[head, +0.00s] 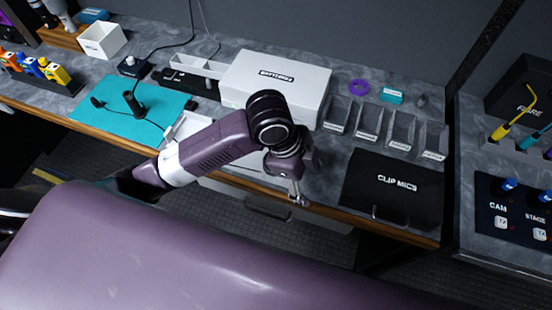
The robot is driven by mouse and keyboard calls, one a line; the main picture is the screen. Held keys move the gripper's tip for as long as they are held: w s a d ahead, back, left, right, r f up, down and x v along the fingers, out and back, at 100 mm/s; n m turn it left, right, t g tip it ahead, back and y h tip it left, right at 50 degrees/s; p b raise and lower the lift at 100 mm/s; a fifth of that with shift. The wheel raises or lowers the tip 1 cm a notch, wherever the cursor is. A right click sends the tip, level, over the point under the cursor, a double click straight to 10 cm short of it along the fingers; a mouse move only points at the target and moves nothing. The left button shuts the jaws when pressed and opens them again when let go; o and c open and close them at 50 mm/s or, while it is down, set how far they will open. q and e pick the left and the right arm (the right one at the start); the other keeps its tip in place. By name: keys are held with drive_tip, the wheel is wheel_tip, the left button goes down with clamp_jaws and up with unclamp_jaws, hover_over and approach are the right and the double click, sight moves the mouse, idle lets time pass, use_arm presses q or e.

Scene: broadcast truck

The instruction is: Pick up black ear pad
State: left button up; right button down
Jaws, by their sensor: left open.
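I cannot make out the black ear pad for certain. A small dark rounded piece (97,102) lies at the left of the teal mat (115,122), and an upright black cylinder (133,104) with a cable stands near the mat's middle. My left gripper (298,196) is open, small in the picture and partly hidden by its own wrist. It hangs near the counter's front edge, left of the clip mics case and well right of the mat. My right gripper is not in view.
A white batteries box (274,80) stands behind my left arm. Grey bins (369,123), a purple ring (359,87) and a teal box (391,96) are right of it. The black clip mics case (393,188) lies at the front right. A white bin (102,41) stands at the back left.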

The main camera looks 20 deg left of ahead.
use_arm(q)
drive_tip(key=w+a+r+m+y, duration=0.1)
drive_tip(key=a, duration=0.2)
drive_tip(key=w+a+r+m+y, duration=0.1)
drive_tip(key=w+a+r+m, duration=0.1)
drive_tip(key=a, duration=0.1)
drive_tip(key=w+a+r+m+g+y, duration=0.1)
drive_tip(key=w+a+r+m, duration=0.1)
drive_tip(key=a, duration=0.1)
drive_tip(key=shift+w+a+y, duration=0.15)
drive_tip(key=shift+a+y, duration=0.15)
drive_tip(key=shift+a, duration=0.05)
wheel_tip(320, 180, down, 7)
drive_tip(key=shift+a+r+p, duration=0.1)
drive_tip(key=shift+r+p, duration=0.05)
drive_tip(key=shift+p, duration=1.05)
drive_tip(key=shift+f, duration=0.4)
drive_tip(key=shift+c, duration=0.5)
drive_tip(key=c, duration=0.8)
